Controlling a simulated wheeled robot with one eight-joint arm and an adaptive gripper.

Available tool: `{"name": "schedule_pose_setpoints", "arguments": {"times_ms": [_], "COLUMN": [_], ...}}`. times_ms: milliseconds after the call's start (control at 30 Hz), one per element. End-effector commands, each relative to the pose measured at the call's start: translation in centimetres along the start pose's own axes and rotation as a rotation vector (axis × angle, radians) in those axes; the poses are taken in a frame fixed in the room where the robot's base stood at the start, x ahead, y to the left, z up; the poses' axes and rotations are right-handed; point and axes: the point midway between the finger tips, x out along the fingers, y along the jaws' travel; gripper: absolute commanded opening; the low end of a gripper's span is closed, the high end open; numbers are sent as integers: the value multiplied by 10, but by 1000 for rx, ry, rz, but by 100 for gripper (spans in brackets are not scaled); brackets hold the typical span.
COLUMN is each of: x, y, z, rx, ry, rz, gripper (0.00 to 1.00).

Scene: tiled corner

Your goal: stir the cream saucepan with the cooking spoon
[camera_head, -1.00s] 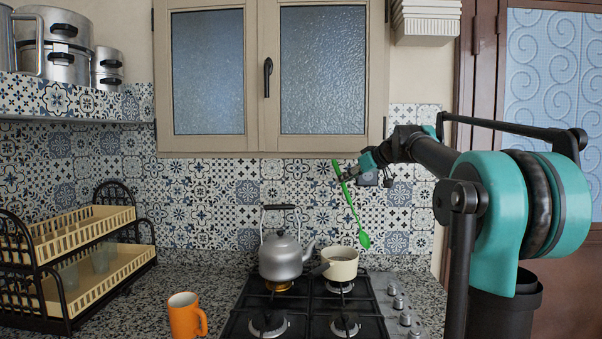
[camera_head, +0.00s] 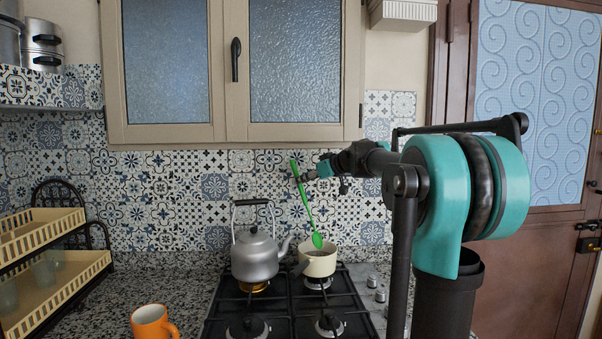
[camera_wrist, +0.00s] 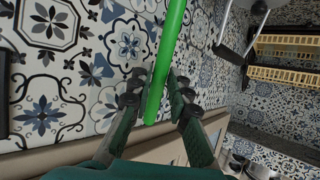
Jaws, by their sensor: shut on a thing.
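The cream saucepan (camera_head: 320,264) stands on the back right burner of the stove, with its dark handle pointing left toward the kettle. My gripper (camera_head: 318,172) is shut on the green cooking spoon (camera_head: 306,205) and holds it above the saucepan. The spoon hangs tilted, its bowl end down, just over or at the pan's rim in the picture. I cannot tell whether the bowl end is inside the pan. In the wrist view, the green handle (camera_wrist: 166,60) runs between the two fingers (camera_wrist: 158,95). The saucepan is not visible there.
A grey kettle (camera_head: 254,256) stands on the back left burner, close to the saucepan. The front burners of the stove (camera_head: 285,310) are empty. An orange mug (camera_head: 152,322) stands on the counter at left, near a cream dish rack (camera_head: 60,285). The tiled wall is close behind.

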Motion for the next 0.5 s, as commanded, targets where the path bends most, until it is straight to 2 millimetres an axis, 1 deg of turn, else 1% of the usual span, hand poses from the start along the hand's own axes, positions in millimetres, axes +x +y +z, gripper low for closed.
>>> {"name": "schedule_pose_setpoints", "arguments": {"times_ms": [100,500], "x": [2,11], "y": [0,0], "z": [13,54], "rx": [1,1], "ry": [0,0], "rz": [0,0], "gripper": [0,0]}}
